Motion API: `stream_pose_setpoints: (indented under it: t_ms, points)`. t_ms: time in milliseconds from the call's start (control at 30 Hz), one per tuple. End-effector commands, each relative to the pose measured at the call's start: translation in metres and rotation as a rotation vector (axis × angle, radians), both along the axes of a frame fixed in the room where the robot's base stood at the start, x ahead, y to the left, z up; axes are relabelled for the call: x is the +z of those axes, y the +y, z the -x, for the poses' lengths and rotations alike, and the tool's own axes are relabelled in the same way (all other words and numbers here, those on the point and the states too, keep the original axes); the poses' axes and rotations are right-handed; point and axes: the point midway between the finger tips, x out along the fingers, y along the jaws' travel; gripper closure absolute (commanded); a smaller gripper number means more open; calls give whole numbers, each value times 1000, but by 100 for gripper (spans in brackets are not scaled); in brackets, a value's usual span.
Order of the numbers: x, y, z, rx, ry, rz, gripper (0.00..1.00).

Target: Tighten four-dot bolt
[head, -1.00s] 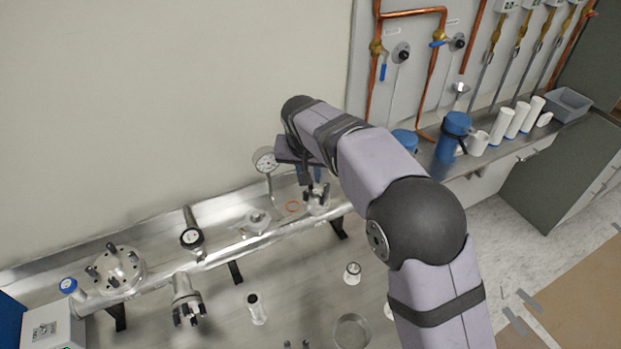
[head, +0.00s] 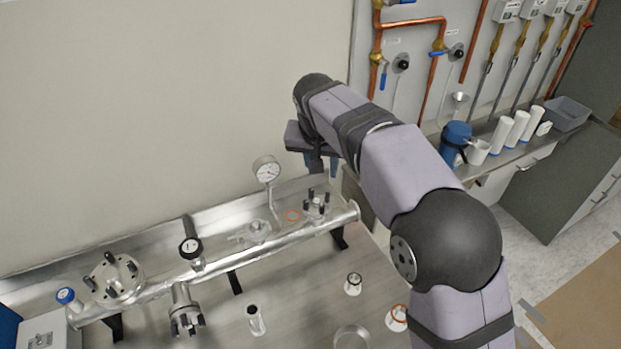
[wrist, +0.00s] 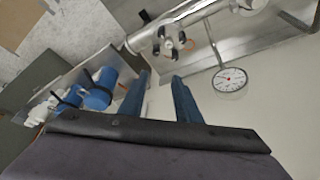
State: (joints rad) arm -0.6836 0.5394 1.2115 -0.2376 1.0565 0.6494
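My gripper (head: 322,165) is raised above and behind the right end of the metal manifold pipe (head: 225,262). In the wrist view its two blue fingers (wrist: 160,80) are apart with nothing between them, so it is open. The right flange (head: 316,207), with several dark upright bolts, stands below the gripper and apart from it. It also shows beyond the fingertips in the wrist view (wrist: 172,42). A larger flange with bolts (head: 117,277) sits at the left, and another bolted flange (head: 186,318) faces forward at mid-pipe. The dot marks are too small to read, so I cannot tell which bolt is four-dot.
A dial gauge (head: 267,170) stands close to the left of my gripper. An orange ring (head: 293,216) lies beside the right flange. Small cups (head: 353,284) stand on the front bench. A blue container (head: 455,142) and white cylinders are at the right.

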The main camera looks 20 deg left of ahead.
Motion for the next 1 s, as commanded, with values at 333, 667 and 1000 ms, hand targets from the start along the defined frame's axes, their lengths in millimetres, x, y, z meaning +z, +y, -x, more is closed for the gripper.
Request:
stream_pose_setpoints:
  t_ms: [333, 667, 1000]
  points:
    - [-20, -5, 15, 249, 92, -64, 70]
    - [-17, 9, 10, 574, 9, -1, 70]
    - [-25, 11, 8, 598, 8, 10, 70]
